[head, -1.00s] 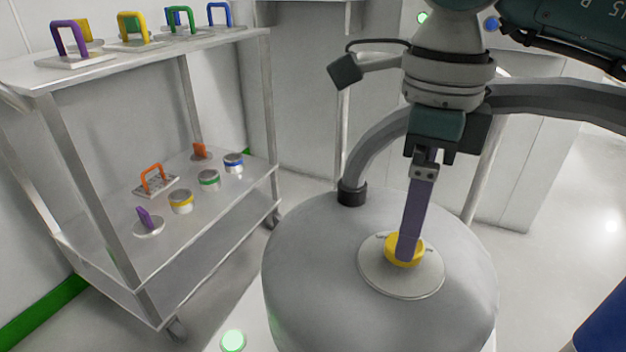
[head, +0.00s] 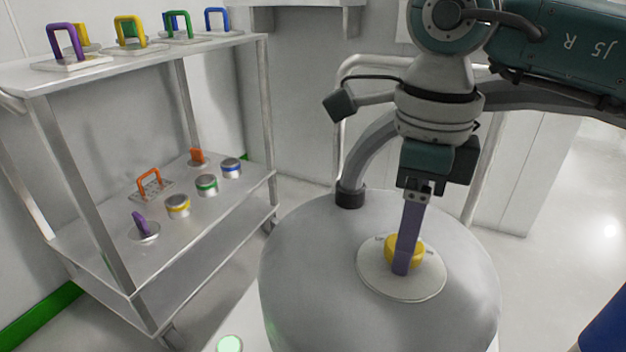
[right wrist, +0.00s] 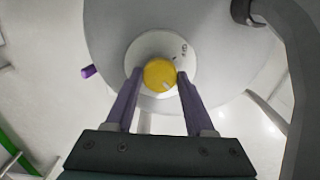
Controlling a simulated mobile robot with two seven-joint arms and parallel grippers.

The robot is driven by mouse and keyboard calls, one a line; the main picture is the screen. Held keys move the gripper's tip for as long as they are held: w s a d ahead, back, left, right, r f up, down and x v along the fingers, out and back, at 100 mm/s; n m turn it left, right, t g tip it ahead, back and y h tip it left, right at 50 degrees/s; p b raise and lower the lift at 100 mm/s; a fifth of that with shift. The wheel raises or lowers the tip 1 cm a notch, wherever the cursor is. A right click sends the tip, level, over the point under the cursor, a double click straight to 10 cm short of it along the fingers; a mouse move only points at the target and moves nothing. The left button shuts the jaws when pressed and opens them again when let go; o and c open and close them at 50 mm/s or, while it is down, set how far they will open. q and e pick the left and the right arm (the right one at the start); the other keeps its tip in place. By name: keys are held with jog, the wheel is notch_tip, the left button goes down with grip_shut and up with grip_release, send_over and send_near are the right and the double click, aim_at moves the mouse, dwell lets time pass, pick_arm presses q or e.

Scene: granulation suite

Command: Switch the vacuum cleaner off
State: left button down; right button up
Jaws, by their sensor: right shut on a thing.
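The vacuum cleaner (head: 310,265) is a large grey domed drum with a hose port on top. A pale round plate (head: 425,285) on the dome carries a yellow knob (head: 416,250). In the right wrist view, the yellow knob (right wrist: 158,74) shows a white pointer mark towards its lower right, and small dark lettering is on the plate above right. The lettering is too small to read. My right gripper (head: 403,262) points down with its purple fingers on both sides of the knob, shut on it. My left gripper is in neither view.
A grey hose (head: 370,155) rises from the dome and bends right behind my arm. A metal cart (head: 128,285) stands at left with coloured handles on top and several lidded jars and handles below. Some floor at right is clear. A blue object (head: 605,325) is at lower right.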

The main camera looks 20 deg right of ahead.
grip_shut()
jog(key=shift+n, duration=0.3)
jog(key=n+b, duration=0.1)
jog(key=n, duration=0.2)
jog(key=shift+n, duration=0.4)
jog(key=n+b, duration=0.1)
jog(key=n, duration=0.3)
jog(key=shift+n, duration=0.3)
jog(key=n+b, duration=0.1)
jog(key=n, duration=0.3)
jog(key=shift+b, duration=0.4)
jog(key=shift+n+b, duration=0.6)
jog(key=shift+n, duration=1.8)
